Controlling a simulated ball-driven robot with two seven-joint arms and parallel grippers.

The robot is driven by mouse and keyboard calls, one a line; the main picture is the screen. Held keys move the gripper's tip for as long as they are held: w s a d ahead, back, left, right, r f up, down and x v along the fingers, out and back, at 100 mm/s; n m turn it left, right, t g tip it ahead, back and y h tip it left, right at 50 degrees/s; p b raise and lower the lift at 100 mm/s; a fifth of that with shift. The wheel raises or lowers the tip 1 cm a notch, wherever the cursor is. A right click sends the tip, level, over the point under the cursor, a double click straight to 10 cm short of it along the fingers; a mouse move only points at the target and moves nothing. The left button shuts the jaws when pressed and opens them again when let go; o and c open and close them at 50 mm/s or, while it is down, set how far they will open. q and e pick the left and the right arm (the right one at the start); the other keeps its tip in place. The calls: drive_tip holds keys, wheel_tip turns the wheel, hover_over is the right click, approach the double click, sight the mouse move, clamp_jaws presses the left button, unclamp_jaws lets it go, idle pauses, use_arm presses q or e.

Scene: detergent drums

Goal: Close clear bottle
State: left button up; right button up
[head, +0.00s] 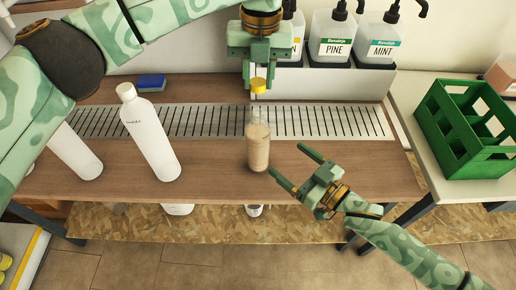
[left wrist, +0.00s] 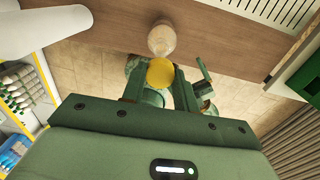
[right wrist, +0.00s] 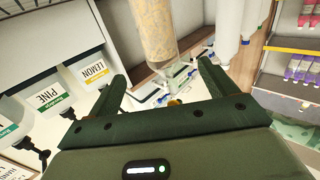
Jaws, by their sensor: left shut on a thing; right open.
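The clear bottle (head: 258,148), filled with a tan material, stands upright on the wooden bench with its neck uncovered. It also shows in the left wrist view (left wrist: 162,40) and the right wrist view (right wrist: 156,32). My left gripper (head: 258,78) is shut on the yellow cap (head: 258,86) and holds it above the bottle's mouth, with a gap between. The cap also shows in the left wrist view (left wrist: 160,73). My right gripper (head: 288,161) is open and empty, just right of the bottle, its fingers pointing toward it.
A white bottle (head: 150,135) and another white bottle (head: 74,152) stand left of the clear bottle. A blue sponge (head: 151,81) lies behind them. A slotted drain strip (head: 200,121) crosses the bench. Pump dispensers (head: 335,40) stand at the back, a green crate (head: 455,135) at right.

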sight(258, 136)
drive_tip(key=x, duration=1.2)
drive_tip(key=c, duration=1.5)
use_arm(q)
drive_tip(key=shift+f, duration=2.5)
